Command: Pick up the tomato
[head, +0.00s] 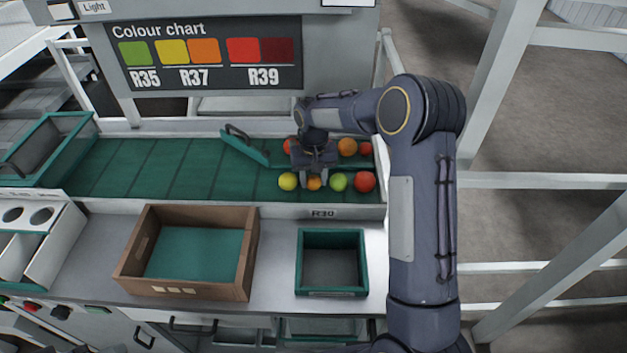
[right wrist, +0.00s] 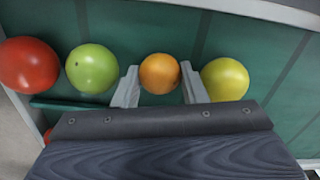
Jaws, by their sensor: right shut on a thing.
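Several tomatoes lie on the green belt (head: 170,165). In the front row of the head view are a yellow tomato (head: 288,181), an orange tomato (head: 314,184), a green tomato (head: 339,182) and a red tomato (head: 365,182). My right gripper (head: 313,181) points down over the row. In the right wrist view its fingers (right wrist: 160,84) are shut on the orange tomato (right wrist: 160,73), one on each side. The green tomato (right wrist: 92,68) and yellow tomato (right wrist: 225,79) lie just outside the fingers. My left gripper is out of view.
Behind the gripper lie another orange tomato (head: 347,147) and red ones, partly hidden. A green diverter bar (head: 243,147) crosses the belt. A wooden crate (head: 250,262) and a small green-rimmed crate (head: 332,237) stand on the front counter. A colour chart (head: 205,55) hangs behind.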

